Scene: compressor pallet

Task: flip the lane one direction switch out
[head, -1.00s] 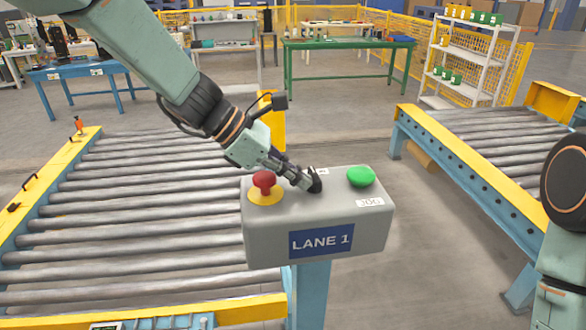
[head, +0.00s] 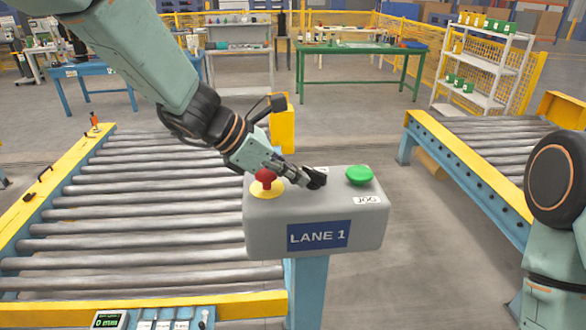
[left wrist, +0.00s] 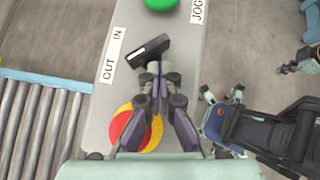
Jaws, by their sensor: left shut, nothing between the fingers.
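The grey LANE 1 control box (head: 345,215) stands on a blue post. Its direction switch (head: 317,178) is a black knob on the top, between the red button and the green button. In the left wrist view the switch (left wrist: 150,48) has a white mark at its end facing the OUT/IN label (left wrist: 112,55); I cannot tell exactly which word it points at. My left gripper (head: 304,181) is shut and empty, its fingertips right at the knob; whether they touch is unclear.
The red stop button (head: 266,178) on its yellow base is close beside my left fingers. The green JOG button (head: 359,175) is at the right. Roller conveyors (head: 150,210) lie left and right (head: 490,150). A small panel (head: 150,320) is at the bottom.

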